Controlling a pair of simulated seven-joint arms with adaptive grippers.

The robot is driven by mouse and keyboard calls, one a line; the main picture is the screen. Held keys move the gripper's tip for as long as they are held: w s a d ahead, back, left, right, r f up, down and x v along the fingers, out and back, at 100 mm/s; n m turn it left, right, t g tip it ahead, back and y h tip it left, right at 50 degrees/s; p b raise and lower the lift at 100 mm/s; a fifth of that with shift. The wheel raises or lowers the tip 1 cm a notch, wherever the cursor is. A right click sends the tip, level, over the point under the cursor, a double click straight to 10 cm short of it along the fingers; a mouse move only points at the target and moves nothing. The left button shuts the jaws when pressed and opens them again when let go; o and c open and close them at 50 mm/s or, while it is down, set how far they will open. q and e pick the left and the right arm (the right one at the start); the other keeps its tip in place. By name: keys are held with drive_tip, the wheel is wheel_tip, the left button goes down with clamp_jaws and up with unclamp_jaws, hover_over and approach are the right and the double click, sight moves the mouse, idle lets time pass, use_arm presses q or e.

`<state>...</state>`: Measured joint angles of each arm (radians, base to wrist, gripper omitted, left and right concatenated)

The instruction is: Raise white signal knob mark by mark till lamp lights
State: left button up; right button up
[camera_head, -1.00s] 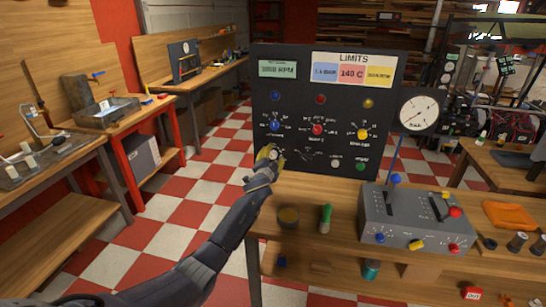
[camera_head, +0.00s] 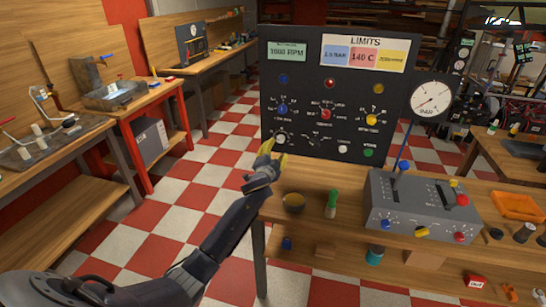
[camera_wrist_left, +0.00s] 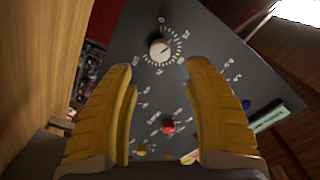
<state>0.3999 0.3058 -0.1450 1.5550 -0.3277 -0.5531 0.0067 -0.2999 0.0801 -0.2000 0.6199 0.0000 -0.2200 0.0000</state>
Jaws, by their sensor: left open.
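The white knob (camera_head: 281,139) is at the lower left of the upright black panel (camera_head: 300,158), with a ring of marks around it. In the left wrist view the white knob (camera_wrist_left: 160,49) sits beyond the fingertips, roughly centred between them, with its pointer line toward the upper right of that picture. My left gripper (camera_head: 272,153) is open and empty, just below and in front of the knob; its yellow fingers (camera_wrist_left: 162,75) are apart and not touching it. Blue (camera_head: 284,79), red (camera_head: 330,83) and yellow (camera_head: 378,88) round lamps across the panel look unlit. My right gripper is out of view.
A round gauge (camera_head: 431,97) stands right of the panel. Blue (camera_head: 283,110), red (camera_head: 325,114) and yellow (camera_head: 371,119) knobs sit above the white one.

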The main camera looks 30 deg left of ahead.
use_arm(q)
drive_tip(key=shift+v, duration=1.75)
drive_tip(key=shift+s, duration=0.1)
